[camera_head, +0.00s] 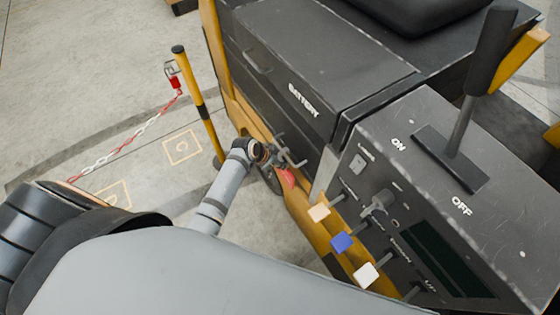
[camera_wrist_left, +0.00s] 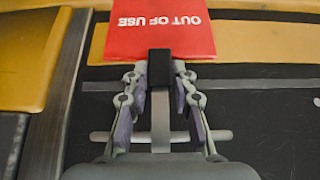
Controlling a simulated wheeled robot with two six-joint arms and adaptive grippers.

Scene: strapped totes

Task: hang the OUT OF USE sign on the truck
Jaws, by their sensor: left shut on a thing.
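The red OUT OF USE sign (camera_wrist_left: 160,35) lies ahead of my left gripper (camera_wrist_left: 160,85) in the wrist view, its lettering upside down. A black clip (camera_wrist_left: 159,68) and a grey strip join it between the fingers, which are shut on this piece. In the head view my left gripper (camera_head: 284,152) is low beside the truck's (camera_head: 305,65) flank, with a small red part of the sign (camera_head: 287,177) showing below. The truck is black and yellow. I cannot tell whether the sign touches it. My right gripper is not in view.
The control panel (camera_head: 440,215) has a large lever (camera_head: 470,90), a key switch (camera_head: 378,203) and several pegs with beige (camera_head: 318,211), blue (camera_head: 341,242) and white (camera_head: 366,274) tabs. A yellow post (camera_head: 198,105) with a red-white chain (camera_head: 125,137) stands left on open floor.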

